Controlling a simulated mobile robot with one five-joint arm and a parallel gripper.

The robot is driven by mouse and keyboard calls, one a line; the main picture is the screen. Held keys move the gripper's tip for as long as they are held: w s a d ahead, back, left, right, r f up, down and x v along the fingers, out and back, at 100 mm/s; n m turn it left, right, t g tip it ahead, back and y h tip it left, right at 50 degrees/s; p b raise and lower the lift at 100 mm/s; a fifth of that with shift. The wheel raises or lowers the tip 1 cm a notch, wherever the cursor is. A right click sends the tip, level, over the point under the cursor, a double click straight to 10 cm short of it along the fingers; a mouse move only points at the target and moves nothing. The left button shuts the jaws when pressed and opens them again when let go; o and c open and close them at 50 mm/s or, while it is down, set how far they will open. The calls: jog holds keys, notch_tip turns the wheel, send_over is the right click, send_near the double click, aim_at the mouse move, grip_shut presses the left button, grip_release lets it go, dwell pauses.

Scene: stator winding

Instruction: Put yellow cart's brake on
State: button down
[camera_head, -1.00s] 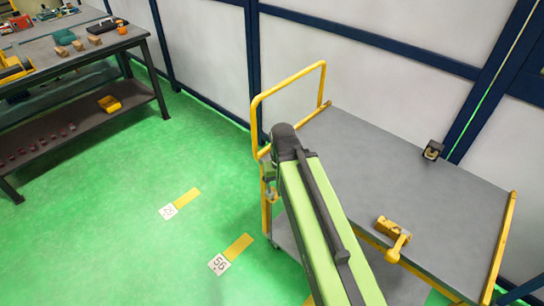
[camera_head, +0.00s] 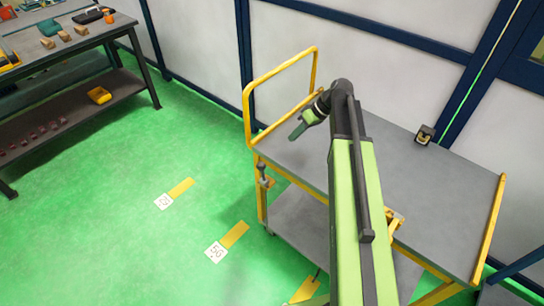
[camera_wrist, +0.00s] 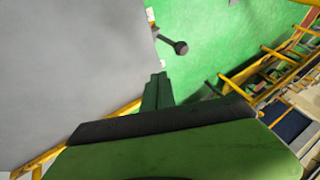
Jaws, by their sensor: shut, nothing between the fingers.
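The yellow cart (camera_head: 283,73) has a yellow tube frame with a handle loop and a grey top deck (camera_head: 388,150). A dark lever with a round knob (camera_head: 263,170), which looks like the brake, sits on its near left corner post below the deck. In the wrist view the lever's ball knob (camera_wrist: 180,47) stands out past the deck edge over the green floor. My gripper (camera_head: 296,134) hangs above the deck's left end, right of and above the lever, apart from it. In the wrist view its green fingers (camera_wrist: 158,78) are together and empty, pointing near the knob.
A yellow part (camera_head: 395,219) on the deck is partly hidden by my arm. A small dark box (camera_head: 425,135) sits at the deck's back edge. A workbench (camera_head: 75,45) stands at the far left. The green floor between is clear, with numbered floor labels (camera_head: 216,252).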

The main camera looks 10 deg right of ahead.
jog(key=b+x, duration=0.8)
jog(key=x, duration=0.2)
jog(key=shift+s+d+f, duration=0.1)
jog(key=shift+d, duration=0.1)
jog(key=shift+s+a+f+b, duration=0.1)
jog(key=shift+s+a+b, duration=0.15)
jog(key=shift+a, duration=0.45)
jog(key=shift+s+a+f+b, duration=0.1)
jog(key=shift+s+a, duration=0.15)
jog(key=shift+a, duration=0.4)
jog(key=shift+s+a+f+b, duration=0.1)
jog(key=shift+s+a+b, duration=0.15)
jog(key=shift+a, duration=0.45)
